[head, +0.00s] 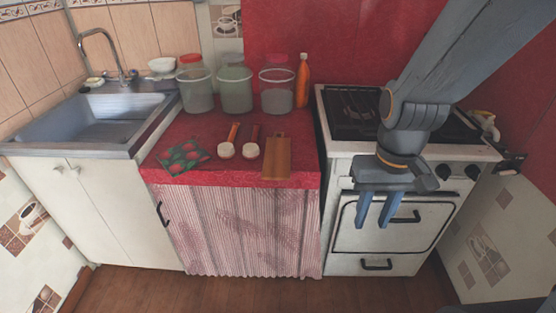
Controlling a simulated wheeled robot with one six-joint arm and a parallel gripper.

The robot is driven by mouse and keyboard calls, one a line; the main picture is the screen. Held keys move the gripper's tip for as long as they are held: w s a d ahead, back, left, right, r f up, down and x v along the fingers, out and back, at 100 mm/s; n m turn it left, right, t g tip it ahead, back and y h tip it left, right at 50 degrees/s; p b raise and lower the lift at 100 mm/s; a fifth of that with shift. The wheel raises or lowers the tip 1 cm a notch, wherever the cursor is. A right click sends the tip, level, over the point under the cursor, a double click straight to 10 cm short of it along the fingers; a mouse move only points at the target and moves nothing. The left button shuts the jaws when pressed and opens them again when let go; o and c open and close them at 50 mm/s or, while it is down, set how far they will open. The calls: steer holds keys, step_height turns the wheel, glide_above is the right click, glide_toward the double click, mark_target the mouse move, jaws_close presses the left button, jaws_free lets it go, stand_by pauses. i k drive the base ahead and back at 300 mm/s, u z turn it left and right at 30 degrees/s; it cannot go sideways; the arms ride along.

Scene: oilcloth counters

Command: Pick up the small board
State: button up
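The small board (277,158) is a flat brown wooden board lying on the red counter (308,178), near its front right edge. A short handle end points to the back. My gripper (376,223) hangs to the right of the board and in front of the stove. Its two blue fingers point down and stand apart, with nothing visible between them. The gripper is clear of the board.
Two wooden-handled utensils (227,150) and a patterned item (184,158) lie left of the board. Several containers (277,92) and an orange bottle (303,82) stand behind. The stove (345,178) is at right, the sink (85,120) at left.

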mark_target(277, 154)
steer(key=k, duration=1.2)
steer(key=u, duration=0.5)
steer(key=i, duration=0.45)
steer(key=u, duration=0.5)
steer(key=i, duration=1.35)
steer(key=z, duration=1.35)
steer(key=i, duration=0.35)
steer(key=z, duration=0.25)
